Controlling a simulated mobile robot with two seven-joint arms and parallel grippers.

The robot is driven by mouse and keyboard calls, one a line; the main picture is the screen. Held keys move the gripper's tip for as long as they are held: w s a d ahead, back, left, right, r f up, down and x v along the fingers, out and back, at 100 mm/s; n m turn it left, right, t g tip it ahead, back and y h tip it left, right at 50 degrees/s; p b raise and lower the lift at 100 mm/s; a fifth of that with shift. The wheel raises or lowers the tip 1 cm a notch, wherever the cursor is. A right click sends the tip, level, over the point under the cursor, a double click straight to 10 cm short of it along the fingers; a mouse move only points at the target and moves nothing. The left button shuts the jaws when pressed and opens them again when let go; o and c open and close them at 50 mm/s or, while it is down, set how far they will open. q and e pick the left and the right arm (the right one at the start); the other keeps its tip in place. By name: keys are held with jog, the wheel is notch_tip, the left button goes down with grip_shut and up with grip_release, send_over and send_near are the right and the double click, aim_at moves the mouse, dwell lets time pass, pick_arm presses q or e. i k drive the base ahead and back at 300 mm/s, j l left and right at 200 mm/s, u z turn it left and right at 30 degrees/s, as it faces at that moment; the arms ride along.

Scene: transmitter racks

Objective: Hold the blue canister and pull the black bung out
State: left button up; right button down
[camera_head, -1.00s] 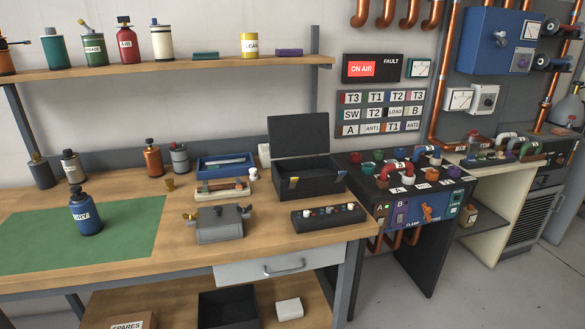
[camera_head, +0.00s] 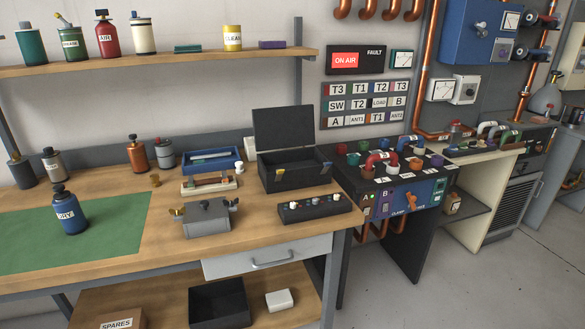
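The blue canister (camera_head: 69,213) stands upright on the green mat (camera_head: 60,258) at the left of the bench. It has a white label that seems to read DRY. The black bung (camera_head: 60,190) sits in the top of the canister. Neither of my grippers shows in the head view.
The wooden bench (camera_head: 215,254) also bears a grey box (camera_head: 207,221), an open black case (camera_head: 290,172), a blue tray (camera_head: 211,161) and a black switch strip (camera_head: 314,209). An orange canister (camera_head: 138,156) and grey ones stand at the back. The mat around the blue canister is clear.

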aim_at(68, 211)
jog(key=u, duration=1.3)
jog(key=j+z, duration=0.1)
jog(key=z, duration=0.4)
jog(key=j+z, duration=0.3)
jog(key=j, duration=0.15)
jog(key=k+j+z, duration=0.1)
jog(key=j+z, duration=0.3)
jog(key=j, duration=0.25)
jog(key=k+j, duration=0.15)
jog(key=j, duration=0.15)
jog(key=j+z, duration=0.15)
jog(key=j, duration=0.2)
jog(key=k+j, duration=0.1)
jog(key=j, duration=0.25)
jog(key=k+j, duration=0.15)
jog(key=j, duration=0.2)
jog(key=k+j, duration=0.1)
jog(key=j, duration=0.2)
jog(key=k+j, duration=0.15)
jog(key=j, duration=0.2)
jog(key=k+j, duration=0.1)
jog(key=j, duration=0.25)
jog(key=z, duration=0.05)
